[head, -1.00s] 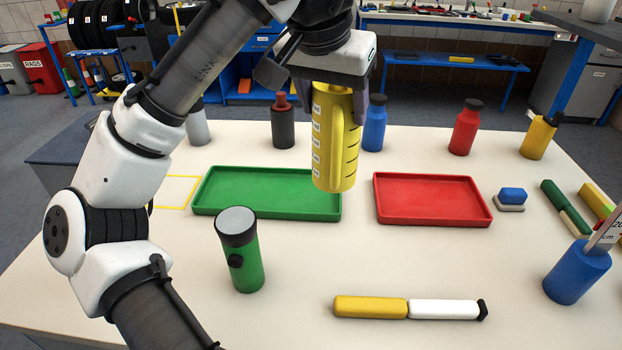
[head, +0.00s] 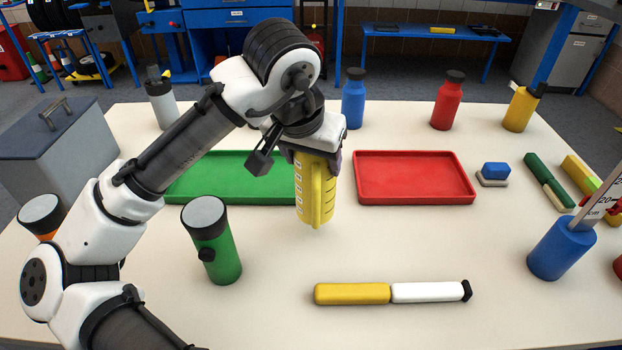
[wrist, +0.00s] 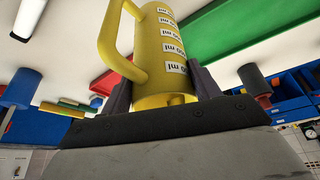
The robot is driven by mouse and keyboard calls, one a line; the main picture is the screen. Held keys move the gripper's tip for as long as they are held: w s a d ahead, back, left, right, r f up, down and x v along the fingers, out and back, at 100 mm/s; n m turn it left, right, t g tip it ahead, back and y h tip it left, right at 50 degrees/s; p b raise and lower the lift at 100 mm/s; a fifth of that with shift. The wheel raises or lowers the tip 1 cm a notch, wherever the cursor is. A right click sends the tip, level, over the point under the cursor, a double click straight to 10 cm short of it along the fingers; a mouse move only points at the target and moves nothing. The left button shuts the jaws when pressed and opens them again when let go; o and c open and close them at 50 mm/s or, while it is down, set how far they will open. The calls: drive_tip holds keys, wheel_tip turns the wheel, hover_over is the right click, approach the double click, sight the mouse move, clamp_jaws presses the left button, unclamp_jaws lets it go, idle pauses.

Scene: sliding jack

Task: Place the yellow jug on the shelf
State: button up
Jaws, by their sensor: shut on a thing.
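The yellow jug (head: 316,200) hangs upright from my gripper (head: 316,150), in front of the gap between the green and red trays in the head view. My gripper is shut on the jug. In the wrist view the jug (wrist: 165,60) is between the two dark fingers, its handle on the left and its ml labels facing the camera. Whether the jug touches the table is hard to tell. A raised blue-framed stand (head: 556,50) shows at the upper right edge; I cannot tell if it is the shelf.
The green tray (head: 200,190) and red tray (head: 415,190) lie on the table. A green torch (head: 215,245) stands front left, a yellow-and-white marker (head: 390,292) front centre, a blue cup (head: 560,250) at right. Several bottles line the back. The table between jug and marker is clear.

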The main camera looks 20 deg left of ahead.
drive_tip(key=shift+f, duration=2.55)
drive_tip(key=o, duration=1.3)
